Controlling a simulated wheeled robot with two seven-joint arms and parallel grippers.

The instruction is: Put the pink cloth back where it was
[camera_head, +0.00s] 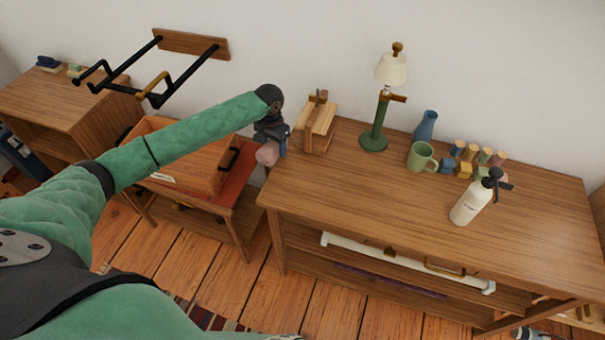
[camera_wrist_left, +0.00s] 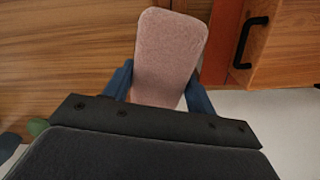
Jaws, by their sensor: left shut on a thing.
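The pink cloth (camera_wrist_left: 168,55) is a flat pale pink piece with rounded corners, between the two blue fingers of my left gripper (camera_wrist_left: 160,88) in the left wrist view. In the head view the cloth (camera_head: 267,154) hangs below my left gripper (camera_head: 271,142), which is shut on it. The gripper is close to the left end of the long wooden table (camera_head: 350,190), near the gap between it and the lower red-topped stand. I cannot tell whether the cloth touches anything below. My right gripper does not show.
A wooden box (camera_head: 195,160) with black handles sits on the red-topped stand (camera_head: 231,190). A small wooden rack (camera_head: 318,125), green lamp (camera_head: 376,130), green mug (camera_head: 420,157), blue vase (camera_head: 426,126), several blocks and a white bottle (camera_head: 470,205) stand on the table. The table's front left is clear.

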